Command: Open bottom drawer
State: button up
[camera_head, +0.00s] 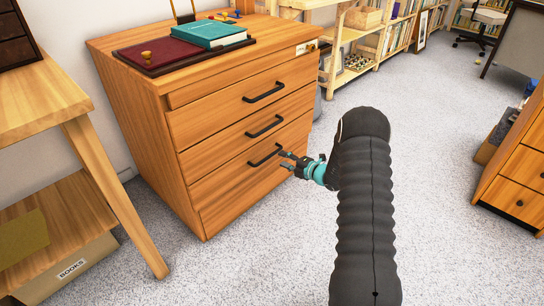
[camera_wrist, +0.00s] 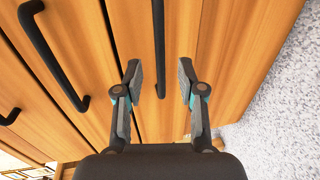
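A wooden dresser (camera_head: 240,185) has three black bar handles on its front, and its drawers look shut. The lowest visible handle (camera_head: 262,156) is just left of my gripper (camera_head: 288,160) in the head view. In the wrist view my gripper (camera_wrist: 159,72) is open, with one finger on each side of that handle (camera_wrist: 159,40). The handle's near end shows between the fingers, and neither finger visibly touches it. How deep the handle sits between the fingers is hard to tell. The middle handle (camera_wrist: 50,50) lies left of the fingers in the wrist view.
A teal book (camera_head: 210,34) and a dark red board (camera_head: 160,55) lie on the dresser top. A wooden table (camera_head: 85,120) stands at the left, with a box marked BOOKS (camera_head: 70,268) below. Another drawer unit (camera_head: 520,180) is at the right. Carpet (camera_head: 440,130) between is clear.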

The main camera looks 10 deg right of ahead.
aim_at(272, 154)
jog(key=x, duration=0.7)
jog(key=shift+w+a+b, duration=0.15)
jog(key=shift+w+b, duration=0.05)
jog(key=shift+b, duration=0.1)
grip_shut()
